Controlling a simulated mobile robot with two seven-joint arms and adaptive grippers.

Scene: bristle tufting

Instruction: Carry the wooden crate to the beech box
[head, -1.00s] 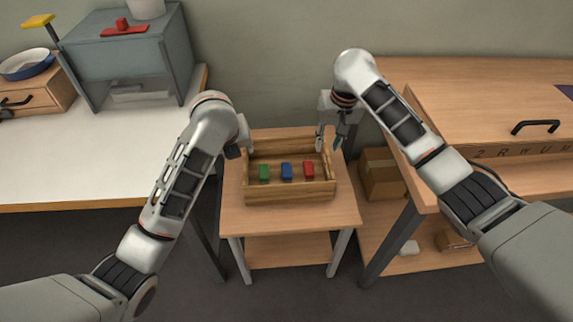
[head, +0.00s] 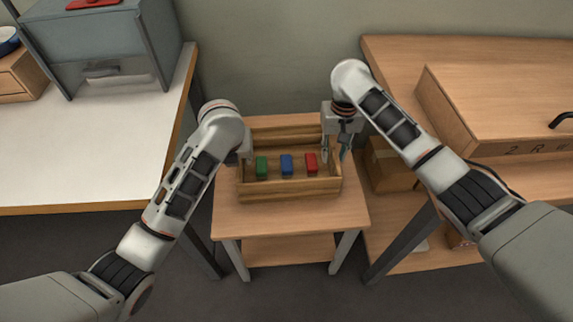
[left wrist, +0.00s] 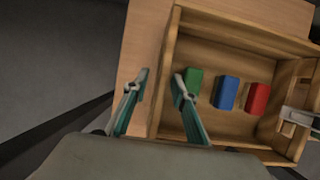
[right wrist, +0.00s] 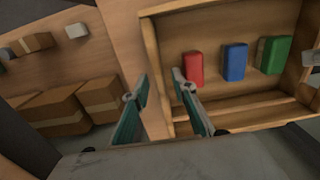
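The open wooden crate (head: 290,189) stands on a small wooden table. A green block (head: 262,168), a blue block (head: 287,164) and a red block (head: 311,163) stand inside it. My left gripper (left wrist: 159,78) is open at one end wall, one finger inside the crate and one outside. My right gripper (right wrist: 160,78) is open at the opposite end wall, also with a finger on each side. I cannot tell whether any finger touches the wall. A large pale wooden box (head: 500,130) with a black handle on the right bench may be the beech box.
The small table (head: 290,217) stands between a white-topped bench (head: 90,170) on the left and the wooden bench on the right. A grey cabinet (head: 110,40) stands on the left bench. Cardboard boxes (right wrist: 55,108) lie on the shelf below the right bench.

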